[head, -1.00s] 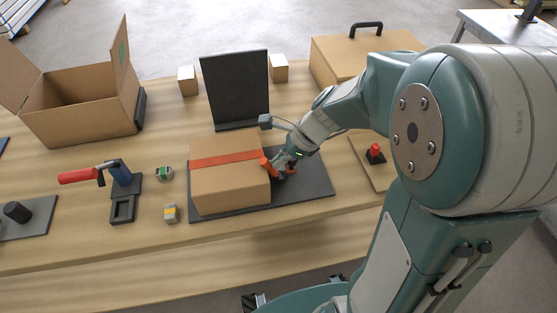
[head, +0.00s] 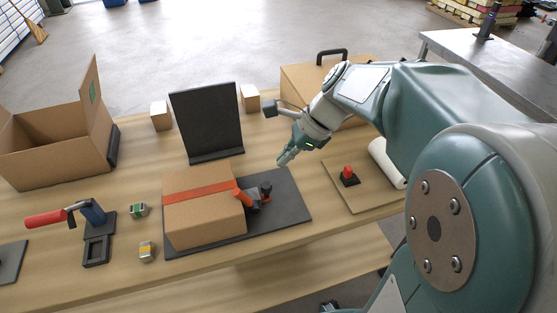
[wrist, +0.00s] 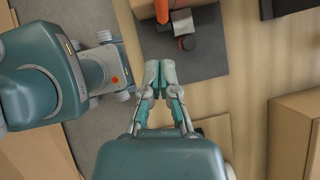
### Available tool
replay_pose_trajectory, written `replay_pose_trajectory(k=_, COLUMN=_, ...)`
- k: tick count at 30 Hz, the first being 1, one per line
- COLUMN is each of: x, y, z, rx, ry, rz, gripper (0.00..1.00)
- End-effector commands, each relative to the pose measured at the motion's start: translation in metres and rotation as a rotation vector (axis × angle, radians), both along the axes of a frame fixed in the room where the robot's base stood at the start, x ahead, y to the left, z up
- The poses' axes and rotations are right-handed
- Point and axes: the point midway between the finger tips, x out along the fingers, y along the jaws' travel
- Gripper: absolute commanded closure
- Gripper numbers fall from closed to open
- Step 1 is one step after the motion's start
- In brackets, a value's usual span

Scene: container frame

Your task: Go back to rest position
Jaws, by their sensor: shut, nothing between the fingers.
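My gripper (head: 284,160) is shut and empty, raised above the table to the right of the taped box. It also shows in the wrist view (wrist: 160,66), fingertips together. The closed cardboard box (head: 205,212) with a red tape strip sits on a dark mat (head: 290,196). A small orange and black tool (head: 252,197) rests on the mat against the box's right side, apart from my gripper. Its orange and dark parts also show at the top of the wrist view (wrist: 184,42).
A black upright panel (head: 207,118) stands behind the box. A handled cardboard case (head: 300,85) is behind my forearm. A red button (head: 348,172) on a board and a white roll (head: 387,163) lie to the right. An open carton (head: 50,155) and a red-handled tool (head: 46,218) are left.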

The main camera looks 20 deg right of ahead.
Motion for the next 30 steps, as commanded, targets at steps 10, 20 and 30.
replay_pose_trajectory(k=10, x=-0.003, y=0.006, z=0.001, rx=-0.019, ry=-0.018, rz=0.026, gripper=1.00)
replay_pose_trajectory(k=20, x=-0.071, y=0.013, z=0.017, rx=-0.397, ry=-0.385, rz=0.642, gripper=1.00)
replay_pose_trajectory(k=30, x=-0.130, y=0.005, z=0.023, rx=-0.849, ry=-0.689, rz=1.387, gripper=1.00)
